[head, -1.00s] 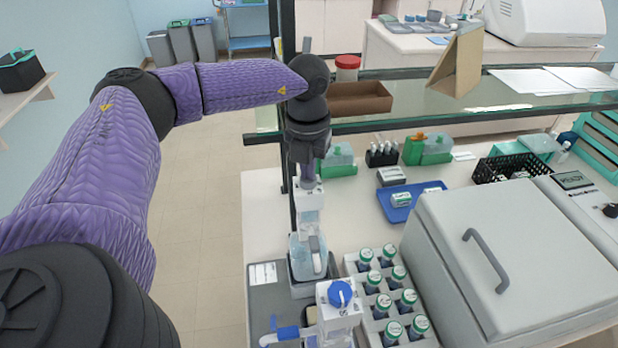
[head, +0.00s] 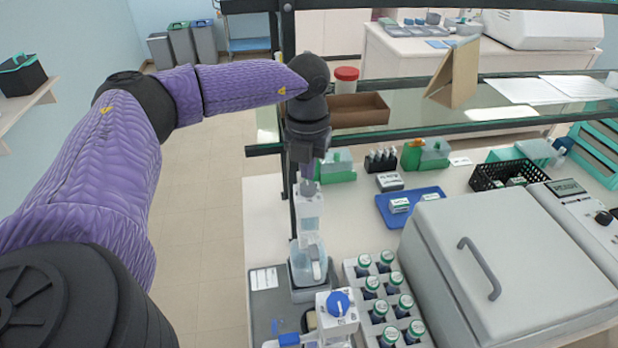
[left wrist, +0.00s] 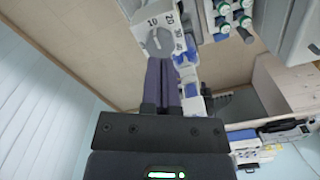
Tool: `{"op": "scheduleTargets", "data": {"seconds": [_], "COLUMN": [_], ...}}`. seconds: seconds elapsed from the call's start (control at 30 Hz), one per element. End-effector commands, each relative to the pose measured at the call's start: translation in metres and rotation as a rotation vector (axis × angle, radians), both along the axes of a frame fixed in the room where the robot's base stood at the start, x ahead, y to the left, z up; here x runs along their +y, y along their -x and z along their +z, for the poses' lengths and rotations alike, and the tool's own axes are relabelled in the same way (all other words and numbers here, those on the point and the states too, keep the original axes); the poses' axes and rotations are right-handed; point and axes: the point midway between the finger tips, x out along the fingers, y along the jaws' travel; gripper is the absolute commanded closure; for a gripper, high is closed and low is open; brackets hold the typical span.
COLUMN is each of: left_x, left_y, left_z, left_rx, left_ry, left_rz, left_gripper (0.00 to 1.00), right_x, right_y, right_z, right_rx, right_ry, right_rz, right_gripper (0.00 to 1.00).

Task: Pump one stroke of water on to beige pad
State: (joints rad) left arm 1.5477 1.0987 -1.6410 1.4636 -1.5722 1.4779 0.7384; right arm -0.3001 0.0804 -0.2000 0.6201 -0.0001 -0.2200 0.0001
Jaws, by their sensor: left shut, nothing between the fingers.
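My left gripper (head: 308,187) is shut and empty, pointing down over the white head (head: 310,210) of a clear dispenser bottle (head: 308,264). The tips are at or just above its top; I cannot tell whether they touch. In the left wrist view my shut fingers (left wrist: 160,72) point at a white head marked with numbers (left wrist: 165,25). A second white dispenser with a blue knob (head: 338,302) stands nearer. A small beige patch (head: 310,319) shows beside it, mostly hidden; I cannot tell whether it is the pad. My right gripper is out of view.
A rack of green-capped bottles (head: 372,284) stands right of the dispensers, beside a large grey lidded box (head: 520,270). A glass shelf (head: 420,112) crosses behind my left wrist. A blue tray (head: 412,208) lies farther back.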

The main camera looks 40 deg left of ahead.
Motion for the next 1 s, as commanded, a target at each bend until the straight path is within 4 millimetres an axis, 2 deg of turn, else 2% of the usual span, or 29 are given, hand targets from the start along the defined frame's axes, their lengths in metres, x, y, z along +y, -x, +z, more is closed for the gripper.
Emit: {"op": "scheduleTargets", "data": {"seconds": [0.17,0.5,1.0], "left_x": [0.000,0.000,0.000], "left_y": [0.000,0.000,0.000], "left_z": [0.007,0.053,0.050], "left_rx": [0.000,0.000,0.000], "left_ry": [0.000,0.000,0.000], "left_rz": [0.000,0.000,0.000], "left_gripper": [1.00,1.00,1.00], "right_x": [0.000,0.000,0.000], "right_y": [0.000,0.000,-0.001], "right_z": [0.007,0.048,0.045], "right_rx": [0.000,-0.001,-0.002], "right_ry": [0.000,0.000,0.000], "right_rz": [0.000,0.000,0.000], "right_gripper": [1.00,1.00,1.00]}}
